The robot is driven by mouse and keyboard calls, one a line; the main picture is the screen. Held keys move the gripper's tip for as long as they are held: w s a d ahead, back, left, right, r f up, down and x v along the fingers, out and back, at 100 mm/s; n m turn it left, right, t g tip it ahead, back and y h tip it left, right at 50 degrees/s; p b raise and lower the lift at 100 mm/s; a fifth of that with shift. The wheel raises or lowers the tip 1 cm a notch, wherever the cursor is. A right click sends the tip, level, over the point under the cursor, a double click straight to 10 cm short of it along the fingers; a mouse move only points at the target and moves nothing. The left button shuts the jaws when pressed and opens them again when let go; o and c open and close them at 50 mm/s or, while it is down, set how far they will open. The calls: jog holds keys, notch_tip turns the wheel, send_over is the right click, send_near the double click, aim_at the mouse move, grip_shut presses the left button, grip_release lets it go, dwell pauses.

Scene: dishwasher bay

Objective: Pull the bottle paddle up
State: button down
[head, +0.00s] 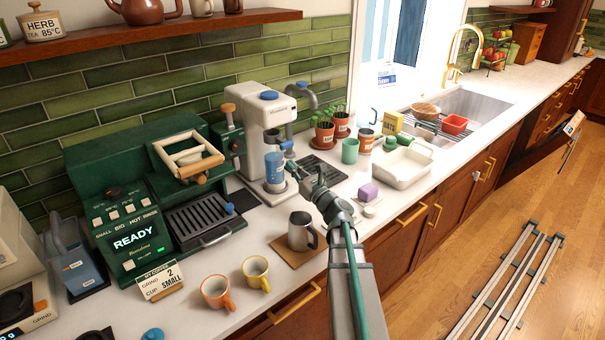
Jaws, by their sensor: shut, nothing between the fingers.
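A white dispenser (262,125) with a blue top button stands in the middle of the counter in the head view. A blue bottle (274,167) stands upright under its spout. A lever with a wooden knob (229,109) rises at the dispenser's left side. I cannot tell for sure which part is the bottle paddle; anything behind the bottle is hidden. My gripper (293,168) is shut and empty, just right of the bottle. I cannot tell whether it touches the bottle.
A green coffee machine (129,195) stands to the left. A steel pitcher (301,232) and two mugs, orange (217,292) and yellow (256,272), stand in front. Potted plants (325,133), a white dish (403,166) and the sink (480,103) lie to the right.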

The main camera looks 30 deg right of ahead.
aim_at(283, 143)
notch_tip(283, 143, up, 4)
jog(key=shift+p, duration=0.95)
jog(key=shift+w+r+p, duration=0.15)
jog(key=shift+r+p, duration=0.85)
jog(key=shift+r, duration=1.5)
